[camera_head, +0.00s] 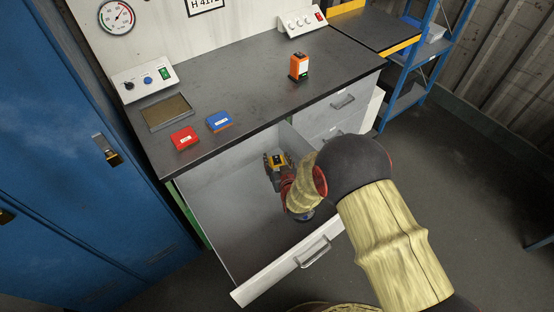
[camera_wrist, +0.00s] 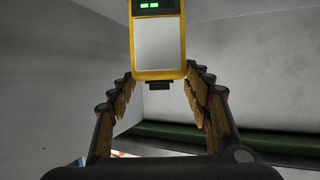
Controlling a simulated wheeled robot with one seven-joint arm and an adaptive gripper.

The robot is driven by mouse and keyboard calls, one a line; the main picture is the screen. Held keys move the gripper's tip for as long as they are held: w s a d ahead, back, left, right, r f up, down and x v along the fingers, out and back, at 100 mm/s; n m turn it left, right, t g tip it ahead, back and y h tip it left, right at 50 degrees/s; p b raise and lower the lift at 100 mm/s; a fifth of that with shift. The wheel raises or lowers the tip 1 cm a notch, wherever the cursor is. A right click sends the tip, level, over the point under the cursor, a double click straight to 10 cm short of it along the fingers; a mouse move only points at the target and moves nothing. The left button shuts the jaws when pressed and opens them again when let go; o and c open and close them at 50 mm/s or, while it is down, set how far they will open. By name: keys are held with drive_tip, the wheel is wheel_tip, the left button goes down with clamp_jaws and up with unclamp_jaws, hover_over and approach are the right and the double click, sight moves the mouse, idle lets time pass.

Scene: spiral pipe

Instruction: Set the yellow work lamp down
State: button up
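The yellow work lamp (camera_wrist: 158,50) has a yellow frame, a pale grey panel and green lights. It stands between the fingers of my gripper (camera_wrist: 160,78) in the wrist view, with a fingertip against each side near its lower end. In the head view my gripper (camera_head: 278,160) reaches down into the open drawer (camera_head: 215,205), and a yellow part of the lamp (camera_head: 279,160) shows between the dark fingers. My gripper is shut on the lamp. The lamp's far end is cut off in the wrist view. I cannot tell whether it touches the drawer floor.
The grey workbench (camera_head: 250,90) above the drawer carries an orange device (camera_head: 299,66), a blue box (camera_head: 219,122), a red box (camera_head: 184,138) and a shallow tray (camera_head: 167,112). A blue locker (camera_head: 70,120) stands at left. The drawer's front-left floor is clear.

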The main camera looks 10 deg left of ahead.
drive_tip(key=shift+o, duration=1.1)
drive_tip(key=shift+r, duration=0.1)
drive_tip(key=shift+s+r, duration=0.15)
drive_tip(key=shift+r, duration=0.05)
drive_tip(key=p+v, duration=0.4)
drive_tip(key=v, duration=0.7)
drive_tip(key=shift+s+d, duration=0.2)
drive_tip(key=shift+s, duration=0.05)
drive_tip(key=shift+r, duration=0.15)
